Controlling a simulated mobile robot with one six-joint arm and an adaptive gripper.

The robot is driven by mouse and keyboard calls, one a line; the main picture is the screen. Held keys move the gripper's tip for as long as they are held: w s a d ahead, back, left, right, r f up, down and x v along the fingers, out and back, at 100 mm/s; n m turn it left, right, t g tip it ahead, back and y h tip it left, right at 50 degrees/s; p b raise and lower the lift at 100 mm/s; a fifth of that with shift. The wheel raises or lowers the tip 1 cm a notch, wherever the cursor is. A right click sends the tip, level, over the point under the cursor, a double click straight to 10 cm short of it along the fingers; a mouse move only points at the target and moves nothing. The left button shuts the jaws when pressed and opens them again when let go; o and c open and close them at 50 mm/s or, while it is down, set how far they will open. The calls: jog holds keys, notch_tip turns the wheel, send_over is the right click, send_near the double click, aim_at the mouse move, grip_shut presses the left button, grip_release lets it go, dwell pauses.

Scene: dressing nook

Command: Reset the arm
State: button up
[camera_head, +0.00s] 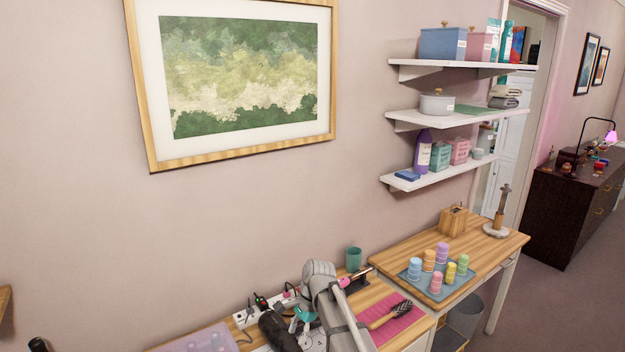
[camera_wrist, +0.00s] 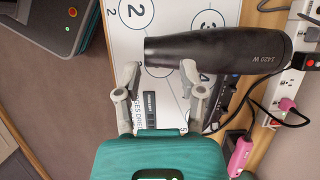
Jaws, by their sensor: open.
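My gripper (camera_wrist: 160,74) is open in the wrist view, with two grey fingers spread apart and nothing held between them. Its teal body fills the bottom of that view. A dark hair dryer (camera_wrist: 220,50) marked 1420 W lies across a white sheet with numbered circles (camera_wrist: 125,45), just beyond the fingertips. I cannot tell whether the fingertips touch it. In the head view my arm (camera_head: 335,305) reaches down over the desk, and the hair dryer (camera_head: 278,332) shows beside it at the bottom edge.
A white power strip (camera_wrist: 287,90) with plugs and cables lies beside the dryer. A brush (camera_head: 390,315) on a pink mat (camera_head: 408,322) and a green cup (camera_head: 354,258) are near my arm. Several colored cups stand on a tray (camera_head: 415,274) to the right. Wall shelves (camera_head: 455,117) hang above.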

jog(key=s+d+f+n+t+h+b, duration=0.1)
jog(key=s+d+n, duration=0.4)
jog(key=d, duration=0.5)
jog(key=s+d+f+n+t+h+b, duration=0.1)
jog(key=s+d+n, duration=0.4)
jog(key=d, duration=0.6)
jog(key=shift+s+f+n+h+b, duration=0.3)
jog(key=shift+s+f+n+h, duration=0.1)
jog(key=shift+s+f+h, duration=0.65)
jog(key=shift+s+a+r+y, duration=0.1)
jog(key=shift+y, duration=0.15)
jog(key=shift+a, duration=0.15)
